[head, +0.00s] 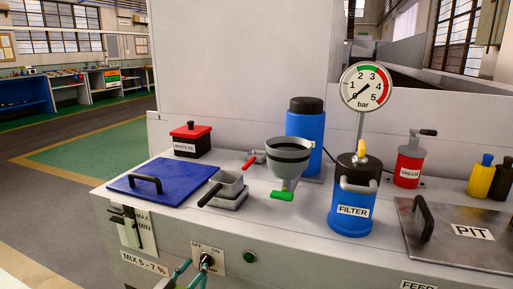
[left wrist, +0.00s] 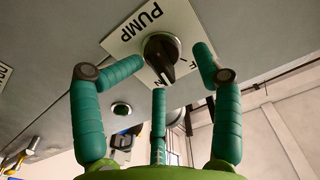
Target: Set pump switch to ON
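The pump switch (head: 207,261) is a black rotary knob on a white plate marked OFF and ON, on the front face of the machine. In the left wrist view the knob (left wrist: 160,52) shows close up on the plate with the word PUMP, with a white mark on it. I cannot tell surely which label it points to. My left gripper (head: 193,274) is at the switch. Its three teal fingers (left wrist: 163,75) are spread around the knob, and a gap shows on its left side. My right gripper is not in view.
Above, the machine top holds a blue lid (head: 160,180), a funnel (head: 288,158), a blue filter (head: 352,205) and a PIT cover (head: 460,240).

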